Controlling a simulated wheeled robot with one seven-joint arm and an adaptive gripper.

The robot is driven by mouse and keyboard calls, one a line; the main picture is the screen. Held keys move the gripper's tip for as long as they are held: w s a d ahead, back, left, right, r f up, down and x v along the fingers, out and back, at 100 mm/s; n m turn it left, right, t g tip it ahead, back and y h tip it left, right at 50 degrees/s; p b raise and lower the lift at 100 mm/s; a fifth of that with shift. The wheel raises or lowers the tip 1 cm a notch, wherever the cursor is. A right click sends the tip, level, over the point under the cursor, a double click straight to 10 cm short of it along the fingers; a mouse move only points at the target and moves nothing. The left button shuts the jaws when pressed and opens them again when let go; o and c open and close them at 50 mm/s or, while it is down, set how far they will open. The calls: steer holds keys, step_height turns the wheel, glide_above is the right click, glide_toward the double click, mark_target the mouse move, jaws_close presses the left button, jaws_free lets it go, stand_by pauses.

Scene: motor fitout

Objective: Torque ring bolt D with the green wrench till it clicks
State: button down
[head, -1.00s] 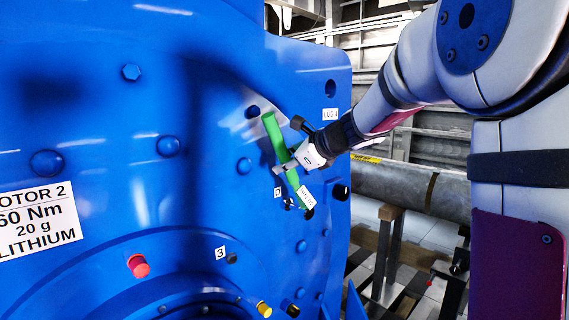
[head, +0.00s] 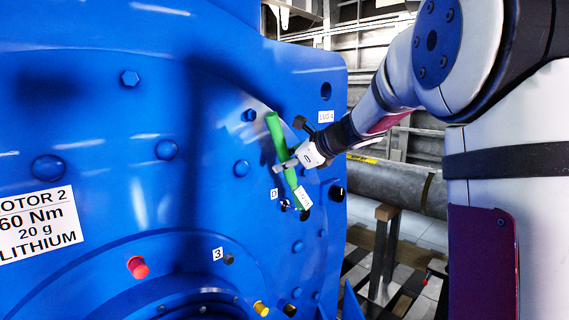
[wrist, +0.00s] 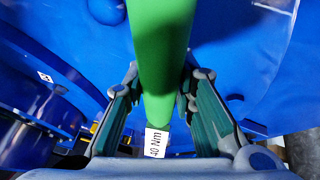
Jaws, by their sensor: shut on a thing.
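The green wrench (head: 274,130) lies across the blue motor face in the head view, its upper end tilted left. My gripper (head: 291,163) is shut on the middle of its handle. The wrench's lower end is by the small white "D" label (head: 274,193), over the spot next to it. Ring bolt D itself is hard to make out there, so I cannot tell how the wrench sits on it. In the wrist view the green handle (wrist: 163,50) runs between both fingers, with a white "40 Nm" tag (wrist: 156,143) near its far end.
The motor plate (head: 40,222) reads "MOTOR 2, 60 Nm, 20 g, LITHIUM". A red plug (head: 138,267), a yellow plug (head: 261,308) and a "3" label (head: 218,254) are lower down. A "LUG 4" label (head: 326,116) is near the right edge. A grey pipe (head: 385,185) lies behind.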

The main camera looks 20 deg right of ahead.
steer(key=shift+w+d+r+m+y+p, duration=0.15)
steer(key=shift+d+r+m+p, duration=0.1)
steer(key=shift+d, duration=0.2)
steer(key=shift+w+d+r+m+y+p, duration=0.15)
steer(key=shift+d+r+p, duration=0.1)
steer(key=shift+d, duration=0.15)
steer(key=shift+d, duration=0.1)
steer(key=shift+w+d+r, duration=0.1)
steer(key=shift+d, duration=0.2)
steer(key=shift+w+d+r+m+y, duration=0.1)
steer(key=shift+w+d+m+y, duration=0.05)
steer(key=shift+d+m+y, duration=0.15)
steer(key=shift+w+d+r+m+y, duration=0.1)
steer(key=shift+w+d+m, duration=0.1)
steer(key=shift+d, duration=0.2)
steer(key=shift+d, duration=0.1)
steer(key=shift+w+d+m+g+y, duration=0.15)
steer(key=shift+w+d+m+y, duration=0.1)
steer(key=shift+d, duration=0.3)
steer(key=shift+w+d+m+g+y, duration=0.15)
steer(key=shift+d+m, duration=0.1)
steer(key=shift+d, duration=0.25)
stand_by(0.3)
